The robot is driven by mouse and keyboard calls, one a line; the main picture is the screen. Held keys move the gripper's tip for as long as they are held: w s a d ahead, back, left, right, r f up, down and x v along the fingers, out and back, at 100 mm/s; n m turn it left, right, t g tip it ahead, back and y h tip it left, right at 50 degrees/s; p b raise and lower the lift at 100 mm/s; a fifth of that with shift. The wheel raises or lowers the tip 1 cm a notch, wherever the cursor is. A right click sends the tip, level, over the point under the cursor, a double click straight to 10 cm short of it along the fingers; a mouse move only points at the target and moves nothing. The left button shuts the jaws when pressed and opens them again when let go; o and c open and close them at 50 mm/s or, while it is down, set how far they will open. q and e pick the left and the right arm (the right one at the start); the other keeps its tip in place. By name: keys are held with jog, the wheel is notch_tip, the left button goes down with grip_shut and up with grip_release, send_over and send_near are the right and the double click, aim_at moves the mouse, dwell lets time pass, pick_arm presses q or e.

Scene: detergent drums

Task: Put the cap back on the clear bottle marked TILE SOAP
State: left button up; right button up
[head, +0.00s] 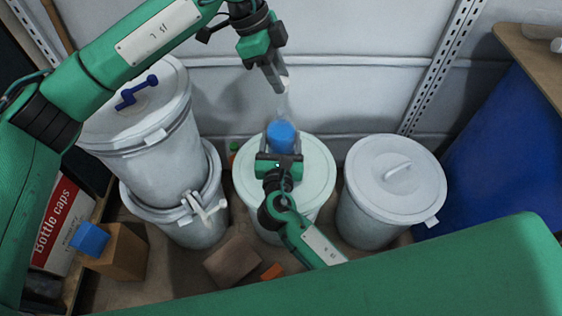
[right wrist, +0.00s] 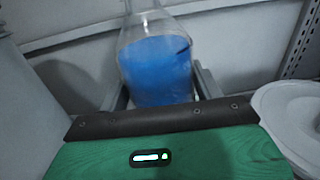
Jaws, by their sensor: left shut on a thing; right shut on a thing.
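A clear bottle with blue liquid (head: 281,137) is upright over the pale round drum lid in the middle. My right gripper (head: 280,160) is shut on it. In the right wrist view the bottle (right wrist: 156,62) stands between the two fingers, its top cut off by the frame edge. No TILE SOAP marking is readable. My left gripper (head: 277,80) is shut above the bottle, apart from it, with a small pale piece (head: 285,84) at its fingertips. This looks like the cap, mostly hidden by the fingers.
White drums stand left and right; the left stack (head: 148,140) carries a blue tap. The middle drum's lid (head: 318,170) is under the bottle. A blue block (head: 89,238) sits on a brown box (head: 122,254) beside a "Bottle caps" carton (head: 62,224). A blue barrel (head: 505,150) is at right.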

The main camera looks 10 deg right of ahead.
pick_arm(q)
send_over(286, 118)
jog(key=w+a, duration=0.1)
jog(key=a, duration=0.1)
jog(key=shift+w+d+f, duration=0.1)
jog(key=shift+f, duration=1.15)
jog(key=shift+d+f, duration=0.1)
jog(key=shift+f, duration=1.1)
pick_arm(e)
jog(key=shift+c, duration=0.4)
pick_arm(q)
jog(key=shift+f, duration=0.1)
jog(key=shift+f, duration=0.75)
jog(key=shift+f, duration=0.6)
